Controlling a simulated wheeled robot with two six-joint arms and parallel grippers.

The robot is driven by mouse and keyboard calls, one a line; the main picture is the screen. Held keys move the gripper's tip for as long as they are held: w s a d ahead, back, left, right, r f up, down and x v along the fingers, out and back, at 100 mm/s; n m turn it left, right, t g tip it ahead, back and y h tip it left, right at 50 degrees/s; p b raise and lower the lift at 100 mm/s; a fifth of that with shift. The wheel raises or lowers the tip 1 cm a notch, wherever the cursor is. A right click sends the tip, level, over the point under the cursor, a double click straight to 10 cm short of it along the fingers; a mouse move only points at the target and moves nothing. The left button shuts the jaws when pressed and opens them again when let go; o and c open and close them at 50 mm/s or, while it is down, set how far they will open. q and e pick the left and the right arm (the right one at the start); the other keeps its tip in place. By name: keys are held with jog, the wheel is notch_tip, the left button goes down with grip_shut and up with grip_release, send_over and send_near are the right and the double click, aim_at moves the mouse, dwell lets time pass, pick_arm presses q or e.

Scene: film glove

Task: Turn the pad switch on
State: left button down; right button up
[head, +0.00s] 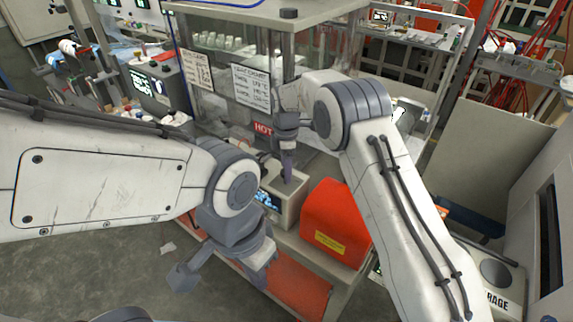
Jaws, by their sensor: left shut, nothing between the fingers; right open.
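I cannot make out a pad switch for certain. A small beige box with a lit display (268,199) stands on the bench, beside a red-orange cover. My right gripper (287,174) points down just above and behind this box. It is open, with its fingers seen nearly edge-on; I cannot tell whether it touches the box. My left gripper (259,281) hangs lower, in front of the bench's left edge, shut and empty. Part of the box front is hidden by my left wrist.
The red-orange cover (333,220) with a yellow label stands right of the box. Behind is a glass cabinet (222,70) with paper notes and a red HOT sign (263,129). The floor (110,275) at lower left is mostly clear.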

jog(key=shift+f, duration=0.2)
grip_shut()
